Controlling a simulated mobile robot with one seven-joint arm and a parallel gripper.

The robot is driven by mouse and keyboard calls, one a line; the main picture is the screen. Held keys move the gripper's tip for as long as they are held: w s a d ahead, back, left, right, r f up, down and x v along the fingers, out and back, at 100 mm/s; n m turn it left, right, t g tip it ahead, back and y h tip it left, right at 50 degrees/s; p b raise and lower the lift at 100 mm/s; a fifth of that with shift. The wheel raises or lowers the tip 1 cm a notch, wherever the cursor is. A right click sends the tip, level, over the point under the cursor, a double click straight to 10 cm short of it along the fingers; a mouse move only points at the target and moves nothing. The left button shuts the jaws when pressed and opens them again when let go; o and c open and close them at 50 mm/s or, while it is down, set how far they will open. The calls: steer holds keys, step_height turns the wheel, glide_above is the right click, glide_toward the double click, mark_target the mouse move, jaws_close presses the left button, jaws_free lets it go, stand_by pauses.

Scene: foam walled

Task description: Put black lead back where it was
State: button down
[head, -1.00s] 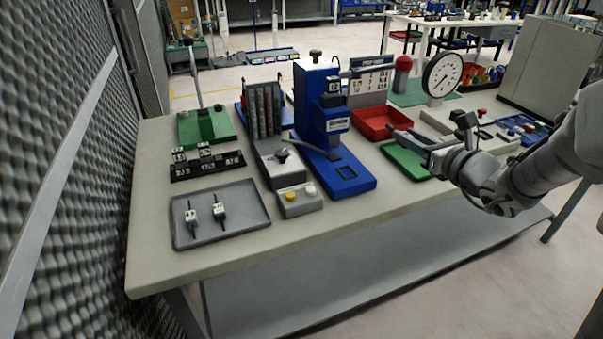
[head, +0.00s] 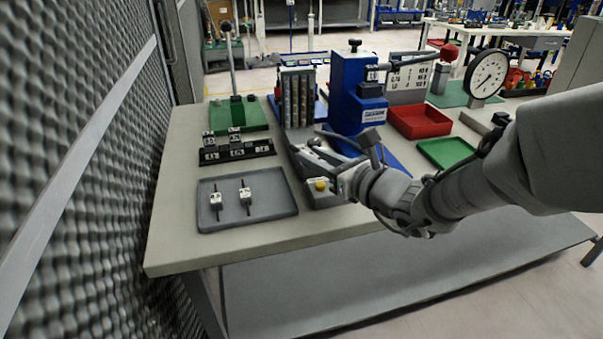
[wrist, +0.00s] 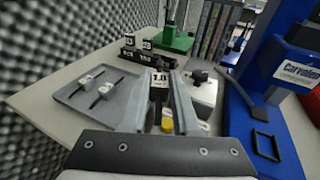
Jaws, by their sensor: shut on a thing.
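My gripper (wrist: 157,98) is shut on a small labelled piece (wrist: 160,79) with a white face and a dark stem, likely the black lead. In the head view my gripper (head: 312,152) hangs over the grey fixture by the button box, and the held piece is hard to make out. A grey tray (head: 270,212) lies to the left, with two leads with white labels and black stems, a left one (head: 215,201) and a right one (head: 245,196). It also shows in the wrist view (wrist: 78,112). Behind it stands a black rack (head: 262,151) with several labelled black blocks.
A blue press (head: 350,90) stands close right of my gripper. A green stand (head: 237,115) with an upright rod is behind. A red bin (head: 420,120) and green tray (head: 446,152) lie right.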

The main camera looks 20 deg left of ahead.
steer(key=b, duration=0.2)
glide_above(277, 200)
step_height(277, 200, down, 5)
steer(key=shift+f, duration=0.1)
steer(key=shift+f+b, duration=1)
steer(key=shift+f, duration=0.8)
steer(key=shift+f, duration=0.2)
steer(key=c, duration=0.7)
jaws_free()
steer(key=shift+o, duration=0.2)
